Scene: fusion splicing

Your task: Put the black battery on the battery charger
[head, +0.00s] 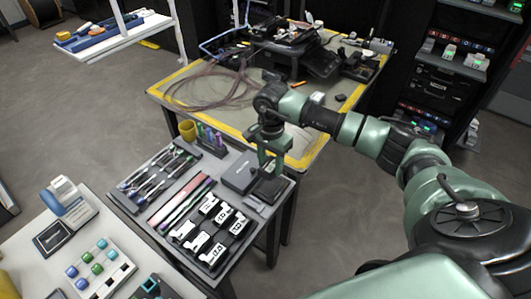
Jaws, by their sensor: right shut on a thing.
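My right gripper (268,172) reaches in from the right, pointing down over the right end of the grey table. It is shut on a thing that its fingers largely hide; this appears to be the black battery. A dark, flat block (267,192) shows directly under the fingertips. I cannot tell whether it is the battery or part of the charger, or whether the two touch. A dark grey box (239,178), perhaps the battery charger, stands just left of the gripper. My left gripper is not in view.
A white table with coloured cubes (84,256) is at lower left.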

